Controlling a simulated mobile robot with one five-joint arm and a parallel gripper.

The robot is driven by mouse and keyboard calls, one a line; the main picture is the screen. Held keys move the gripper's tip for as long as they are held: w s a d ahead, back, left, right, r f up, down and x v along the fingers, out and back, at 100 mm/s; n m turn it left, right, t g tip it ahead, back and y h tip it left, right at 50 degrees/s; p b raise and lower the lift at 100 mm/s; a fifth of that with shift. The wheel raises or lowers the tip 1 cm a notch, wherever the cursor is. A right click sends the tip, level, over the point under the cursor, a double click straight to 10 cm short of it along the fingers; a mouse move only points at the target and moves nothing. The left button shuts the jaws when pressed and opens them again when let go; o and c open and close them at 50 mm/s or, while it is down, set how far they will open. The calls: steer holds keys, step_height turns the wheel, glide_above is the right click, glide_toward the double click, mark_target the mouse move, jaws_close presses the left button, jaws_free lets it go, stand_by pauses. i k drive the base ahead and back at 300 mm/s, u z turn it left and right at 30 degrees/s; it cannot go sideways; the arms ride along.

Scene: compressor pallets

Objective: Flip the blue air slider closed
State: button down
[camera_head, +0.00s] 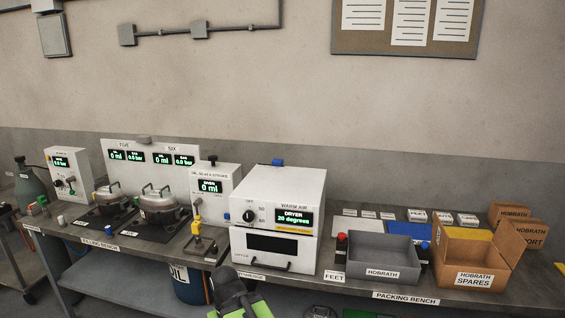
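A small blue block (277,162) sits at the back of the top of the white warm air dryer (275,195). It is the blue part nearest the warm air label, but I cannot tell for sure that it is the slider, nor whether it is open or closed. The dryer's display reads 20 degrees, and its black knob (249,216) is on the front. A dark arm part of mine with bright green (236,296) shows at the bottom edge, below and in front of the dryer. The gripper's fingers are not clearly visible there.
Two metal compressors (160,206) stand left on the filling bench, with a white oil dispenser (210,190) beside the dryer. A grey tray (372,260) and an open cardboard spares box (470,258) stand right on the packing bench. A blue drum (188,284) stands below.

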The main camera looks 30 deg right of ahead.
mark_target(275, 161)
steer(key=z, duration=0.15)
steer(key=i, duration=0.95)
steer(key=u, duration=0.1)
